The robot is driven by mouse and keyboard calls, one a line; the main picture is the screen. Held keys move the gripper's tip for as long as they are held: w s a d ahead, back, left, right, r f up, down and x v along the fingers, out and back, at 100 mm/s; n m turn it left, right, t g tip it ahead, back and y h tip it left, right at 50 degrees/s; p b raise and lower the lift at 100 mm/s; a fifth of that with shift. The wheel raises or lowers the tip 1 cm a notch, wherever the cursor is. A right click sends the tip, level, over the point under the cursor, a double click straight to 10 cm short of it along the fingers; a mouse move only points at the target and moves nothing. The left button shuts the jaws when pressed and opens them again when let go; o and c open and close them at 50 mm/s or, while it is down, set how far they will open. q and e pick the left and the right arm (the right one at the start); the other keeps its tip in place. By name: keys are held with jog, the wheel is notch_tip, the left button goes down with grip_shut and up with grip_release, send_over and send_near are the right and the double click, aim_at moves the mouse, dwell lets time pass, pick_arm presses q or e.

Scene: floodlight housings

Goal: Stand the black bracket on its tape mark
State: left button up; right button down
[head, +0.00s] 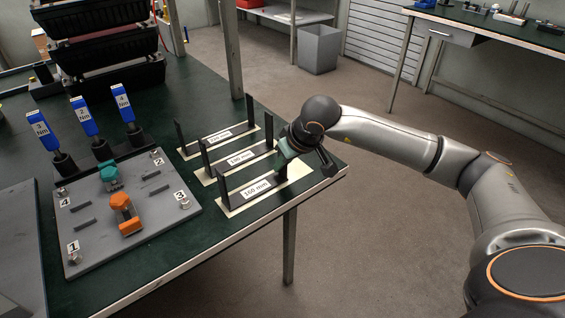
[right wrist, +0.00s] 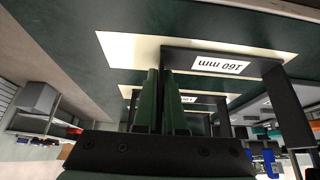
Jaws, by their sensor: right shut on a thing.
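The black bracket (head: 224,188) is a U shape with two uprights and a "160 mm" label on its base. It is upright over the nearest cream tape mark (head: 231,210) at the table's right front. My right gripper (head: 284,158) is shut on its right-hand upright. In the right wrist view, the green fingers (right wrist: 163,75) close around that upright, and the bracket's free upright (right wrist: 290,110) stands at the right. Cream tape (right wrist: 118,46) shows around the base. Whether the base touches the table I cannot tell. My left gripper is out of view.
Two similar black brackets (head: 205,158) (head: 181,139) stand on tape marks behind. A grey plate (head: 100,236) with orange and teal clamps lies to the left, blue-handled tools (head: 83,116) behind it. The table edge is close to my right gripper.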

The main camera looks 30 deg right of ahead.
jog(key=c, duration=1)
grip_release()
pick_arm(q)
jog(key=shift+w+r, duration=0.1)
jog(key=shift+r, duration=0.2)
pick_arm(e)
jog(key=shift+r, duration=0.1)
jog(key=p+v, duration=0.1)
jog(key=v, duration=0.3)
jog(key=shift+r, duration=0.2)
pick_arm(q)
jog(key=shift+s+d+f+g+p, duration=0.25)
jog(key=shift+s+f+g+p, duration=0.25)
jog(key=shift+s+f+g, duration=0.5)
pick_arm(e)
jog(key=v, duration=0.7)
jog(key=shift+s+r, duration=0.25)
jog(key=shift+r, duration=0.05)
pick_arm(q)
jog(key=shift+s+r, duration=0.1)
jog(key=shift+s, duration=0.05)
